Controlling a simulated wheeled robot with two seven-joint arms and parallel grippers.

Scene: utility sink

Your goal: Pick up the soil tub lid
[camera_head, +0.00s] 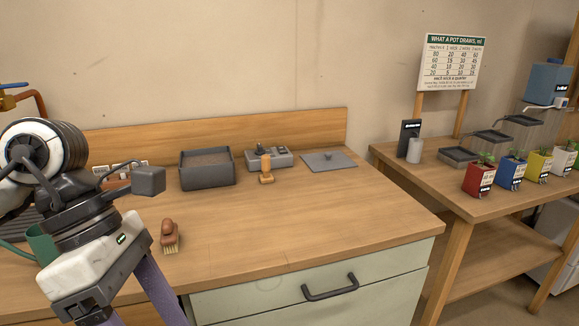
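The soil tub lid (343,163) is a flat grey panel with a small dark knob. It lies on the wooden counter near the backboard, toward the right. The soil tub (207,178) is a dark grey open box with brown soil in it, further left at the back. My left gripper (132,308) is at the lower left, well apart from the lid. Its purple fingers are spread with a gap between them; their tips run out of the frame. My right gripper is not in view.
A grey device (268,158) stands between tub and lid, with an orange-brown stamp-like tool (266,171) in front. A brush (170,240) lies near my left gripper. Colored pots (478,180) stand on the right table. The counter's front right (330,215) is clear.

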